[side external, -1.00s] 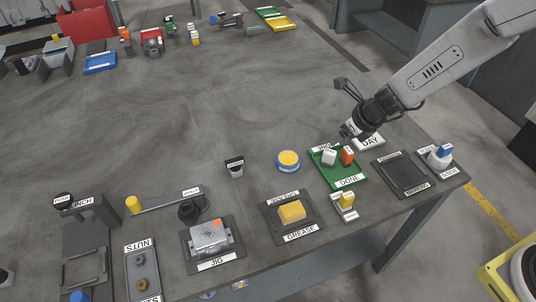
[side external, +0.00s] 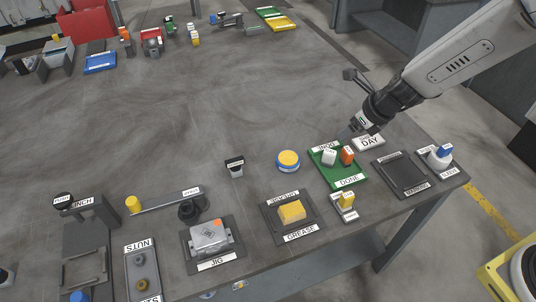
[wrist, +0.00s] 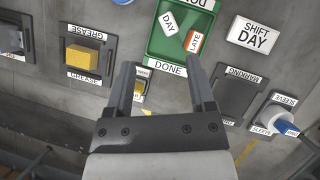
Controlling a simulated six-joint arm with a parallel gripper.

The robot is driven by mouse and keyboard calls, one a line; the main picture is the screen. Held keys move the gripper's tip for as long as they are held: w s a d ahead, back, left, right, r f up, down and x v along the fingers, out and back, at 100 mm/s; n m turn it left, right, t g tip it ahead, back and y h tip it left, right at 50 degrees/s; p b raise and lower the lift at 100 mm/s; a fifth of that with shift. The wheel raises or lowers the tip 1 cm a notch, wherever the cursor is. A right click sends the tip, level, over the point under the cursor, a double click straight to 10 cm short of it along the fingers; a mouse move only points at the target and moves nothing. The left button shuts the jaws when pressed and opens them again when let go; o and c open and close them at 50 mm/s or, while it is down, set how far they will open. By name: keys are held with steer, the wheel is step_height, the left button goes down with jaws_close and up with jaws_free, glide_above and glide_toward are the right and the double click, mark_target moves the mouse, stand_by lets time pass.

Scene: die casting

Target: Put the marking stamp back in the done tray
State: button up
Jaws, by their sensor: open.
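The green done tray (side external: 334,173) lies on the right part of the bench and shows at the top of the wrist view (wrist: 163,52). Two small stamp-like blocks rest in it: a white one (side external: 328,158) labelled DAY in the wrist view (wrist: 168,23), and an orange-red and white one (side external: 347,157) labelled LATE (wrist: 194,42). I cannot tell for sure which is the marking stamp. My gripper (side external: 346,133) is above the tray's far edge, apart from both blocks. In the wrist view its fingers (wrist: 162,66) are spread with nothing held between them.
The SHIFT DAY card (side external: 369,142) lies beside the tray. A dark empty tray (side external: 402,173) and a blue-topped white holder (side external: 440,156) stand to the right. A yellow-topped piece (side external: 346,201) is in front. A blue-yellow round tin (side external: 288,161) stands left, with a yellow block (side external: 291,211) nearby.

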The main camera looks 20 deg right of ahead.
stand_by(0.4)
steer(key=s+d+r+n+g+h, duration=0.1)
steer(key=s+d+n, duration=0.3)
steer(key=s+n, duration=0.4)
steer(key=s+d+r+n+g+h, duration=0.1)
steer(key=s+d+r+n, duration=0.2)
steer(key=s+n, duration=0.6)
steer(key=shift+s+d+n+g, duration=0.25)
steer(key=shift+d+n, duration=0.6)
steer(key=shift+n, duration=6.45)
steer(key=shift+w, duration=0.15)
